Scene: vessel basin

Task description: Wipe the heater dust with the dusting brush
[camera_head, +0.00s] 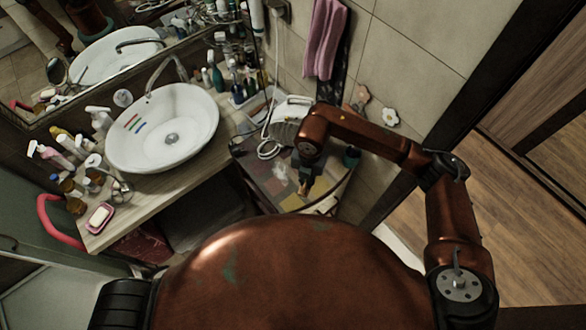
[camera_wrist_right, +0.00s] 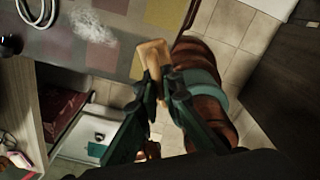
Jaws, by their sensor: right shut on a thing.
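My right gripper (camera_head: 306,180) reaches down over the patchwork-topped cabinet beside the basin. In the right wrist view its dark green fingers (camera_wrist_right: 162,88) are shut on a light wooden piece, the dusting brush (camera_wrist_right: 152,56). The bristles cannot be made out. A whitish patch of dust (camera_wrist_right: 65,38) lies on the patchwork top, apart from the brush; it also shows in the head view (camera_head: 280,171). The white heater (camera_head: 290,122) stands at the back of this top, partly behind my right arm. My left gripper is not in view.
A white basin (camera_head: 165,128) stands on the wooden counter (camera_head: 150,187) to the left, with several bottles and a soap dish (camera_head: 99,217) around it. A pink towel (camera_head: 325,38) hangs on the tiled wall behind. The wooden floor (camera_head: 530,180) at right is clear.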

